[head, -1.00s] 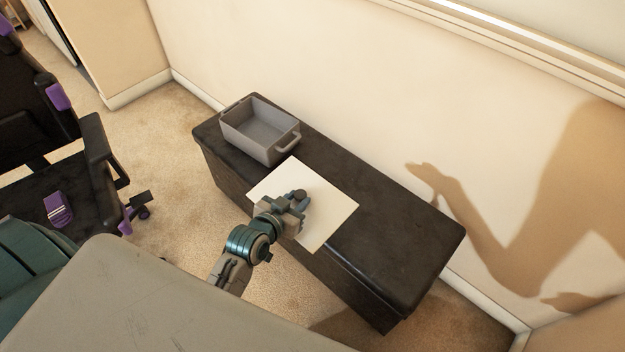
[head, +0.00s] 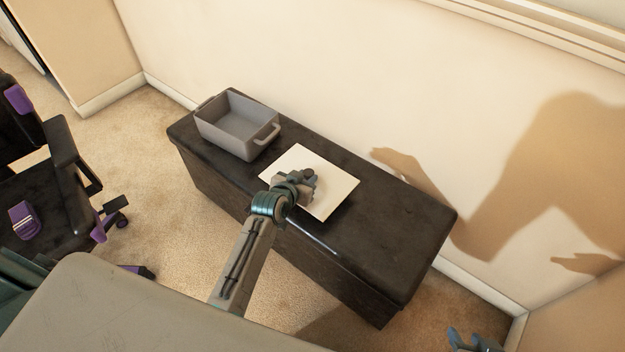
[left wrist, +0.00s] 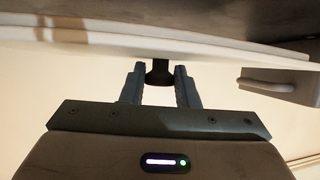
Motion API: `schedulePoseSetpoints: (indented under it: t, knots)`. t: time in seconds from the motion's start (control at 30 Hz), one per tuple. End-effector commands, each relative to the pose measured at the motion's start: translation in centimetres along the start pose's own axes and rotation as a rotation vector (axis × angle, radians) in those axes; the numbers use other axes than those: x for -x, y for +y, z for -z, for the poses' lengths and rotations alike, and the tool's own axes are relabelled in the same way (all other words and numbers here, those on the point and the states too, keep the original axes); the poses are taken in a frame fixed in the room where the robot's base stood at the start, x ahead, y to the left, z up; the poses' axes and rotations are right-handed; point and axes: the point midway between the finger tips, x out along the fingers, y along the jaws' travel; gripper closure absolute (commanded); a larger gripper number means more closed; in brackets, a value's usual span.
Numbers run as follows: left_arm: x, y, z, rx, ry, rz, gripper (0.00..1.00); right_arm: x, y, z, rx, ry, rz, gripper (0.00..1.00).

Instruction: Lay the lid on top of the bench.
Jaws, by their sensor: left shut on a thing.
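The lid (head: 327,186) is a flat white square with a dark knob (head: 309,174). My left gripper (head: 307,182) is shut on that knob, which also shows between the fingers in the left wrist view (left wrist: 159,73). The lid is over the middle of the dark bench (head: 390,235), right of the grey bin. A dark shadow lies along its front right edge; I cannot tell for sure whether it touches the bench top. My right gripper (head: 472,342) is only partly in view at the bottom right, and its jaw opening is unclear.
An open grey bin (head: 240,127) with handles stands on the bench's left end, close to the lid. The bench's right part is bare. The wall runs behind it. A dark chair with purple parts (head: 60,180) stands on the left.

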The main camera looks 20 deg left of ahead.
Motion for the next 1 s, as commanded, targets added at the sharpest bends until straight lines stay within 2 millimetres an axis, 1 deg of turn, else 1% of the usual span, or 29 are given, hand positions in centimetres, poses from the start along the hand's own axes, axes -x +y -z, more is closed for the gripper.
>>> schedulePoseSetpoints:
  t: [0.03, 0.1, 0.23, 0.3, 0.43, 0.57, 0.9, 0.93, 1.0]
  knots:
    - [-1.1, 0.4, 0.4, 0.002, 0.002, -0.001, 0.98, -0.2, 0.0, -0.1, -0.003, 0.007, 0.002, 0.64]
    - [-2.1, 0.6, 0.8, 0.001, 0.002, -0.001, 0.98, -0.3, -0.1, -0.1, -0.007, 0.020, 0.005, 0.64]
    - [-3.0, 0.9, 1.2, 0.000, 0.001, 0.000, 0.98, -0.3, -0.2, 0.0, -0.011, 0.032, 0.008, 0.64]
    - [-3.4, 0.9, 0.7, 0.000, -0.002, 0.000, 0.98, -0.5, -0.2, -0.1, -0.014, 0.042, 0.011, 0.64]
    - [-4.2, 0.9, -1.1, 0.001, -0.003, -0.001, 0.98, -0.8, -0.4, -0.2, -0.029, 0.078, 0.021, 0.64]
    - [-4.7, 0.9, -2.0, 0.000, -0.001, 0.000, 0.98, -0.9, -0.5, -0.1, -0.039, 0.105, 0.027, 0.64]
    - [-4.8, 0.9, -2.2, 0.000, -0.001, 0.000, 0.98, -0.9, -0.5, 0.0, -0.041, 0.114, 0.028, 0.64]
    - [-4.7, 0.9, -2.1, 0.000, -0.001, 0.000, 0.66, -0.9, -0.5, 0.0, -0.041, 0.114, 0.028, 0.64]
    - [-4.7, 0.9, -2.1, 0.000, -0.001, 0.000, 0.53, -0.9, -0.5, 0.0, -0.041, 0.113, 0.028, 0.64]
